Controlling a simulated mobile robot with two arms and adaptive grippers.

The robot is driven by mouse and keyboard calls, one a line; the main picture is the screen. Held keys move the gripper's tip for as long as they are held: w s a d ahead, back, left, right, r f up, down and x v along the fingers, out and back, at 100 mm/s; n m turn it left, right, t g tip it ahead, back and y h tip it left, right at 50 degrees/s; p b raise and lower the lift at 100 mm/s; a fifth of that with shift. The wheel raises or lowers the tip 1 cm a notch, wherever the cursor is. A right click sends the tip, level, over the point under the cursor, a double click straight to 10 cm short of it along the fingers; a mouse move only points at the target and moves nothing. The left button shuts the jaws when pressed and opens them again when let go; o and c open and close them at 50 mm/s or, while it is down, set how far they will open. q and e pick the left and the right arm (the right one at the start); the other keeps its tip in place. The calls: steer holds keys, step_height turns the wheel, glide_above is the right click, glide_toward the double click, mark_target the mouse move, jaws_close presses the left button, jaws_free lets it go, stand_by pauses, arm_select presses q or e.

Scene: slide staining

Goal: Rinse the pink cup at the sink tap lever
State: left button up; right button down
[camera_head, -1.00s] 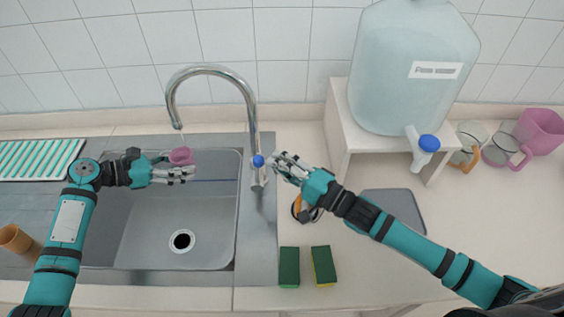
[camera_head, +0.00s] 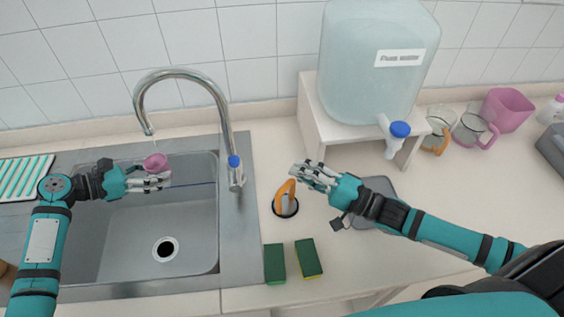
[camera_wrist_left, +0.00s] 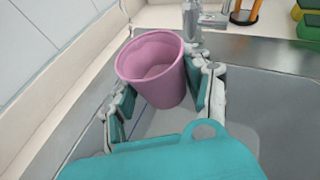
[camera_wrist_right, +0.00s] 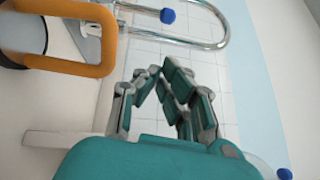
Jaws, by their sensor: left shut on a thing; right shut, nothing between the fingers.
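The pink cup (camera_head: 155,162) is held by my left gripper (camera_head: 160,178) over the sink basin, under the tap spout. The left wrist view shows the cup (camera_wrist_left: 152,65) between the fingers, its mouth open and its inside empty-looking. A thin stream seems to fall from the tap (camera_head: 180,73) spout towards the cup.
Two green sponges (camera_head: 275,262) lie right of the sink. A large water jug (camera_head: 375,65) stands on a white stand (camera_head: 309,107). More mugs (camera_head: 474,130) are at the right.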

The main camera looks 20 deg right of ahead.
steer(key=shift+v, duration=1.15)
steer(key=n, duration=1)
glide_toward(235, 173)
steer(key=s+d+r, duration=0.2)
steer(key=s+d, duration=0.1)
steer(key=s+a+r+n+t+h, duration=0.1)
steer(key=a+n, duration=0.4)
steer(key=n, duration=0.7)
steer(key=s+a+r+n+t+h, duration=0.15)
steer(key=a+n, duration=0.35)
steer(key=n, duration=0.7)
steer(key=w+a, duration=0.2)
steer(key=w, duration=0.8)
steer(key=shift+r+g, duration=0.45)
steer(key=shift+d, duration=0.1)
